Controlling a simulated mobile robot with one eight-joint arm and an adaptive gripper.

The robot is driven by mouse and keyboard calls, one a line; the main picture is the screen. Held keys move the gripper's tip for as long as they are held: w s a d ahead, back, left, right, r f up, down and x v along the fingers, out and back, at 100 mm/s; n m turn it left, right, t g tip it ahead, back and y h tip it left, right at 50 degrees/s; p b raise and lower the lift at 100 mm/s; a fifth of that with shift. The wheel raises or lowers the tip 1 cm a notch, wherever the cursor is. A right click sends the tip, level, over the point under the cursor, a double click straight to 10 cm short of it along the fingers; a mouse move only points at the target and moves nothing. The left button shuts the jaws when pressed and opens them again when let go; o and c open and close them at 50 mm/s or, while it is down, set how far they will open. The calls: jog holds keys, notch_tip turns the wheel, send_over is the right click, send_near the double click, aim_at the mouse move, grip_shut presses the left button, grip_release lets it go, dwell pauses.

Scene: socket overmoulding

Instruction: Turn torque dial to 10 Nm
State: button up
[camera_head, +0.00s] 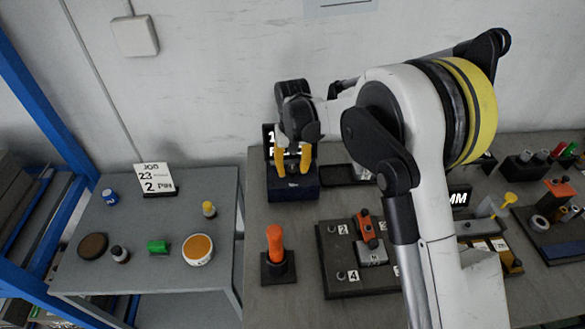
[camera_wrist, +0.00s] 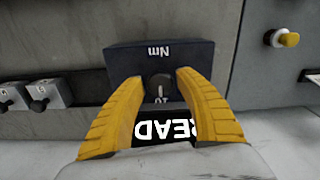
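The torque unit is a dark blue box (camera_head: 292,190) at the back of the bench, left of my arm. It also shows in the wrist view (camera_wrist: 200,58), with an upside-down "Nm" label. Its small dark dial (camera_wrist: 160,86) has a white mark pointing down the picture, toward small figures that look like an upside-down 10. My gripper (camera_wrist: 160,78), with yellow fingers, is open, one finger on each side of the dial with visible gaps. It also shows above the box in the head view (camera_head: 293,172). Part of the black display (camera_wrist: 175,126) reads "READ"; a finger hides the rest.
An orange-handled tool (camera_head: 275,245) stands in front of the box. A numbered dark plate (camera_head: 345,285) with a fixture lies to the right. A side table (camera_head: 130,215) at left holds a job card (camera_head: 155,179) and several small containers.

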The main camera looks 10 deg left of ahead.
aim_at(292, 169)
jog(key=shift+r, duration=0.1)
notch_tip(292, 169, up, 12)
dwell(0.5)
